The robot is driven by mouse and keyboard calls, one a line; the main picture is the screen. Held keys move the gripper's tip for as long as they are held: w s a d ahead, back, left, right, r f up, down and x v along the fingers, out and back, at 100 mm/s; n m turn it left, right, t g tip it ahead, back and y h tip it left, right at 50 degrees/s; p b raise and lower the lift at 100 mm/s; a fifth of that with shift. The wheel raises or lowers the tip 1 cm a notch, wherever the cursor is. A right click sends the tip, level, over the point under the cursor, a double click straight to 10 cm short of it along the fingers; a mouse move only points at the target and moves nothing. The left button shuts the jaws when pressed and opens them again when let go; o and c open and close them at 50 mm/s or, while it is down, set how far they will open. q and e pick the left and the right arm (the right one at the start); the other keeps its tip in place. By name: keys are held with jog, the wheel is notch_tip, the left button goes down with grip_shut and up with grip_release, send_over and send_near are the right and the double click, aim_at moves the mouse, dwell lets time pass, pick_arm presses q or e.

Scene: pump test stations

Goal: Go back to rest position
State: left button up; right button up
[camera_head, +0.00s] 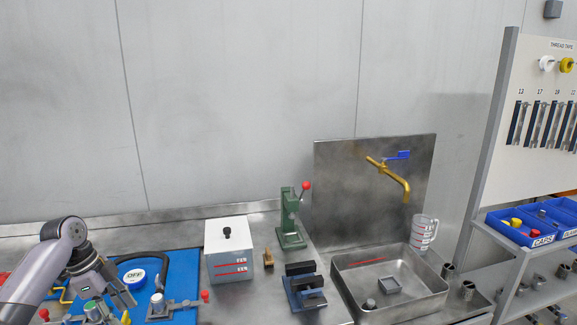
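My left arm comes in from the left edge, and its gripper (108,290) hangs low over the blue pump test board (185,275). The gripper is small and dark here, and I cannot tell whether its fingers are apart or holding something. Valves and fittings with red, green and yellow parts crowd the board near it, and a white disc marked OFF (135,278) lies beside it. My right gripper is not in view.
On the steel bench stand a grey box with a white lid (228,262), a green press (290,225), a dark vise-like block (304,287) and a sink (350,285) with a brass tap (392,178). A measuring jug (424,232) stands by the sink. A rack (490,160) with blue bins (525,236) is at right.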

pick_arm(q)
jog(key=s+d+f+n+y, duration=0.2)
jog(key=s+d+f+n, duration=0.1)
jog(key=s+d+f, duration=1.4)
jog(key=s+d+r+n+t+y, duration=0.1)
jog(key=s+r+n+t, duration=0.2)
jog(key=s+n, duration=1)
jog(key=s+f+m+g, duration=0.1)
jog(key=s+f+m, duration=0.1)
jog(key=f, duration=1.1)
jog(key=s+f+m, duration=0.1)
jog(key=s+f, duration=0.1)
jog(key=f, duration=1.1)
jog(key=s+a+f+g, duration=0.1)
jog(key=s+a+f, duration=0.1)
jog(key=s+f, duration=1.4)
jog(key=shift+s+a+f, duration=0.3)
jog(key=shift+s+a, duration=0.1)
jog(key=shift+s, duration=0.15)
